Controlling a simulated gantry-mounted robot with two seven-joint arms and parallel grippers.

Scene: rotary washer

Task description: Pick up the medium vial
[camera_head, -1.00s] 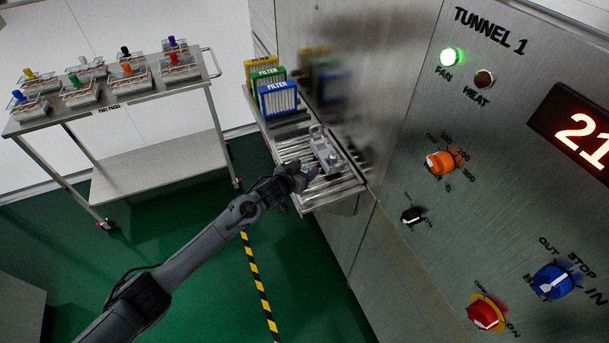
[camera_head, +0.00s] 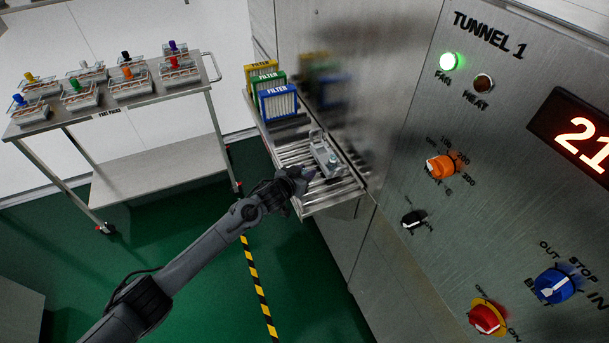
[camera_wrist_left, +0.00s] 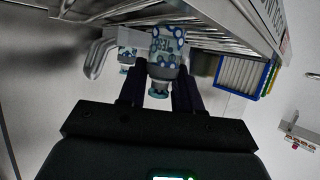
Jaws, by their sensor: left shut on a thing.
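My left gripper (camera_head: 310,173) is at the near edge of the slatted metal shelf, beside a small metal holder (camera_head: 318,142). In the left wrist view my left gripper (camera_wrist_left: 158,92) is shut on a clear vial with a blue-and-white label (camera_wrist_left: 167,45), taken as the medium vial. Its narrow neck end points toward my palm, between the dark fingers. A smaller vial (camera_wrist_left: 127,56) stands apart to the left, by the holder's bent metal bar (camera_wrist_left: 98,56). In the head view the held vial is too small to make out clearly. My right gripper is out of view.
The slatted shelf (camera_head: 345,187) juts from the steel tunnel wall. Yellow, green and blue filters (camera_head: 278,102) stand at its far end. The control panel (camera_head: 400,260) is to the right. A cart (camera_head: 150,98) with several part packs stands left, with open floor between.

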